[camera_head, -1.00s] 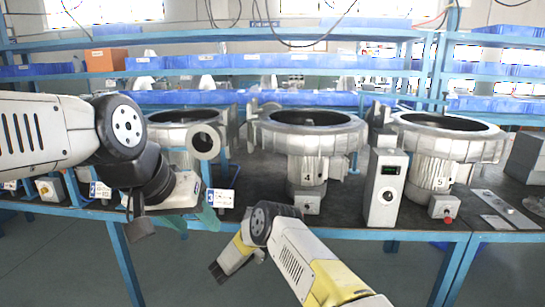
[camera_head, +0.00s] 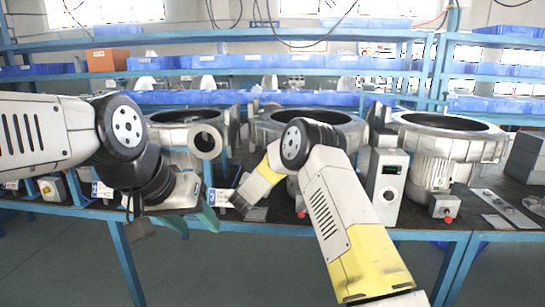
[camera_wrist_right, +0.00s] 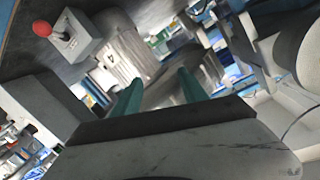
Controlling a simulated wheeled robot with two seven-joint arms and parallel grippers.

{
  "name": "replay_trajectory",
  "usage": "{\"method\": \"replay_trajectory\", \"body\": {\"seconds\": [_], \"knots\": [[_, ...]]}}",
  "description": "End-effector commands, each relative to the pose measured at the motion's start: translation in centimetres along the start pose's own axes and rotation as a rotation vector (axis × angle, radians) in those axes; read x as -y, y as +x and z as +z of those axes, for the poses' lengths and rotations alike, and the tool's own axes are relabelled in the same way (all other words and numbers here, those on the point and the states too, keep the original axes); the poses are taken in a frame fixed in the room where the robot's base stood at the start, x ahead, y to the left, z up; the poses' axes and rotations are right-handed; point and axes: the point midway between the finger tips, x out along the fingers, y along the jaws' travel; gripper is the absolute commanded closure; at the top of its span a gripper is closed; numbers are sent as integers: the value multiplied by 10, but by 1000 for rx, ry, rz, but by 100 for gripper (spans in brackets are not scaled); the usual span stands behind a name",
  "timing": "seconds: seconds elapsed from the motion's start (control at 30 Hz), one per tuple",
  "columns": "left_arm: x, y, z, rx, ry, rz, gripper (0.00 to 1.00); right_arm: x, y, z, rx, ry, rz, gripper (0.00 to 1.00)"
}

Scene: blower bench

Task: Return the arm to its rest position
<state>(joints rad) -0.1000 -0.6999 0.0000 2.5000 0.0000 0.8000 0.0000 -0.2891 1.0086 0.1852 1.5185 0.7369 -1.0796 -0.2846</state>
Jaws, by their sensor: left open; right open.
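My left gripper (camera_head: 208,208) hangs at the left in the head view, its teal fingers in front of the bench's front edge and holding nothing visible. My right arm comes up from the bottom centre and bends left, with its wrist in front of the middle blower. The right gripper's fingers are not clear in the head view. In the right wrist view my right gripper (camera_wrist_right: 160,78) shows two teal fingers apart with nothing gripped between them. The middle blower (camera_head: 310,117) is partly hidden behind my right arm.
The dark-topped workbench (camera_head: 415,213) carries the right blower (camera_head: 440,175), a grey control box (camera_head: 387,187) and a small box with a red button (camera_head: 443,207). In the right wrist view a red-button box (camera_wrist_right: 75,35) lies upper left. Blue shelves stand behind. The floor in front is free.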

Motion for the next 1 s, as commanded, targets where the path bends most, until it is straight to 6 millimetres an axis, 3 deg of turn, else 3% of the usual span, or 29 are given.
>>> {"method": "replay_trajectory", "body": {"seconds": [0.03,0.2,0.33,0.47,0.7,0.87,1.0], "knots": [[0,0,0,0,0,0,49,11,-4,-32,23,6,-47,49],[0,0,0,0,0,0,49,33,-36,-103,145,-13,-191,49],[0,0,0,0,0,0,49,34,-75,-149,240,-50,-275,49],[0,0,0,0,0,0,49,21,-124,-185,340,-99,-334,49],[0,0,0,0,0,0,49,-34,-233,-224,532,-211,-371,49],[0,0,0,0,0,0,49,-89,-313,-229,664,-286,-347,49],[0,0,0,0,0,0,49,-144,-384,-222,780,-343,-299,49]]}}
